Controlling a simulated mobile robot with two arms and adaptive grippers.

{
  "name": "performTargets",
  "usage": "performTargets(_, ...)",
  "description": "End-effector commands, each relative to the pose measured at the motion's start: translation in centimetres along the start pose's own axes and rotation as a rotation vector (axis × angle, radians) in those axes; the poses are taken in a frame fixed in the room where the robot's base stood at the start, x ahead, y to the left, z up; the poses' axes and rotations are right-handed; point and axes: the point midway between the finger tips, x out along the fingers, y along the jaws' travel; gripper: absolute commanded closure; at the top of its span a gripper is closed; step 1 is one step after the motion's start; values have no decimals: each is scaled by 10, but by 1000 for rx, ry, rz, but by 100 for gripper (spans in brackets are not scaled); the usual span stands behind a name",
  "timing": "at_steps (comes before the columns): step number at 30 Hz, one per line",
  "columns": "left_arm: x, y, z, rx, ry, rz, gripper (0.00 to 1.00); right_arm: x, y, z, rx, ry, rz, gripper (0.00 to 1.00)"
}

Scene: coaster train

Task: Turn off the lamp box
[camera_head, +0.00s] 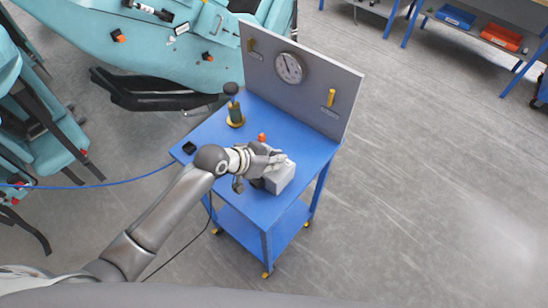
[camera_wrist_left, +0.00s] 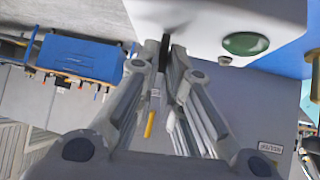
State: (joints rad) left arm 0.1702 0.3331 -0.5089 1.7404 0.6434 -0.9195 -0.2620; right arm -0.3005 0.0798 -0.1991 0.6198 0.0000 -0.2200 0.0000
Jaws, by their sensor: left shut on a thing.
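The pale grey lamp box (camera_head: 281,179) stands on the blue cart near its right front edge. In the left wrist view, the lamp box (camera_wrist_left: 205,22) fills the top, with a green round button or lens (camera_wrist_left: 246,44) on its face. My left gripper (camera_head: 276,158) is at the lamp box, reaching over it from the left. In the left wrist view, the fingertips of my left gripper (camera_wrist_left: 166,58) are close together at the box's edge, closed on a small dark part there. The fingers hide most of that part. My right gripper is not in view.
The blue cart (camera_head: 220,141) has a grey back panel (camera_head: 268,66) with a round gauge (camera_head: 290,68) and a yellow handle (camera_head: 331,97). A dark-topped post on a yellow base (camera_head: 235,115), a small red-orange piece (camera_head: 262,137) and a black block (camera_head: 189,148) stand on it.

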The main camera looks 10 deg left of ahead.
Motion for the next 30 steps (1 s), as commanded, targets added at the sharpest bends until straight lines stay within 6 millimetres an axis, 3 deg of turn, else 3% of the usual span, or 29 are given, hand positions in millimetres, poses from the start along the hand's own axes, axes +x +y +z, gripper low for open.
performTargets(7, 0, 0, 0, 0, 0, -1, 100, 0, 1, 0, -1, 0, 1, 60)
performTargets(9, 0, 0, 0, 0, 0, -1, 85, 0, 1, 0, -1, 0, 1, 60)
performTargets(13, 0, 0, 0, 0, 0, -1, 69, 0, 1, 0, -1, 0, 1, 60)
performTargets(23, -1, 0, 0, 1, 0, 0, 69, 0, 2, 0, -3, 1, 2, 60)
performTargets(30, -25, -1, 1, 2, -1, -2, 69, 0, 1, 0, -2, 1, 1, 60)
